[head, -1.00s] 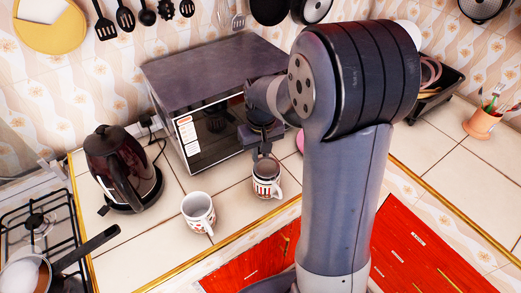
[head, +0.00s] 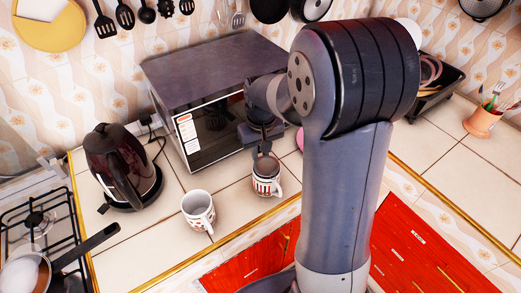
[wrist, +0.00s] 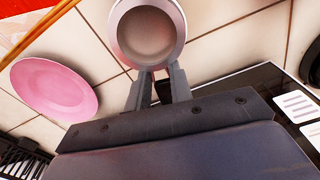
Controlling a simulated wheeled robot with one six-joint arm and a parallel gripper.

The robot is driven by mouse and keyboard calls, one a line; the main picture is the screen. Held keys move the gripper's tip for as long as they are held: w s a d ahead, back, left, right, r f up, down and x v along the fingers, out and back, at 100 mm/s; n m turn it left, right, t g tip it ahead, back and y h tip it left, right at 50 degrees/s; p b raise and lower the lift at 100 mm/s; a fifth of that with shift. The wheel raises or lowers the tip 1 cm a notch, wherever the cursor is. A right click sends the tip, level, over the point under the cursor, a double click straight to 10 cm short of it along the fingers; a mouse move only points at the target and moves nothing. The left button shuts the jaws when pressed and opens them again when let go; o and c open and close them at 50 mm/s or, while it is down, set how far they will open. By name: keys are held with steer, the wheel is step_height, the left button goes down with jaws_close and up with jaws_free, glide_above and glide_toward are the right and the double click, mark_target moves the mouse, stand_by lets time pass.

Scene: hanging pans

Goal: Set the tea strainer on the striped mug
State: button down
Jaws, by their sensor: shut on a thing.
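The striped mug (head: 266,186), white with red and dark markings, stands upright on the counter in front of the microwave. My gripper (head: 262,153) is just above its far rim, pointing down. In the wrist view my gripper (wrist: 160,88) is shut on the dark handle of the tea strainer (wrist: 148,32), a round grey-rimmed bowl just beyond the fingertips. The strainer's bowl is over the mug's mouth and hides the mug in that view. I cannot tell whether the strainer touches the rim.
A second white mug with red markings (head: 198,212) stands to the left. A dark kettle (head: 123,168) is farther left, and the microwave (head: 215,95) is behind. A pink plate (wrist: 54,88) lies beside the gripper. The counter's front edge is close to both mugs.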

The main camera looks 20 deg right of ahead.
steer(key=c, duration=1.2)
jaws_free()
steer(key=shift+f, duration=0.1)
steer(key=shift+s, duration=0.1)
step_height(320, 180, up, 11)
steer(key=shift+s+r+b, duration=0.1)
steer(key=shift+s+b, duration=0.05)
steer(key=shift+b, duration=0.15)
steer(key=f, duration=1.1)
steer(key=shift+w+p, duration=0.2)
steer(key=shift+p, duration=0.15)
steer(key=shift+w+r+p, duration=0.1)
steer(key=shift+r+p, duration=0.4)
steer(key=shift+r, duration=0.1)
steer(key=shift+r+p, duration=0.35)
steer(key=shift+r, duration=0.25)
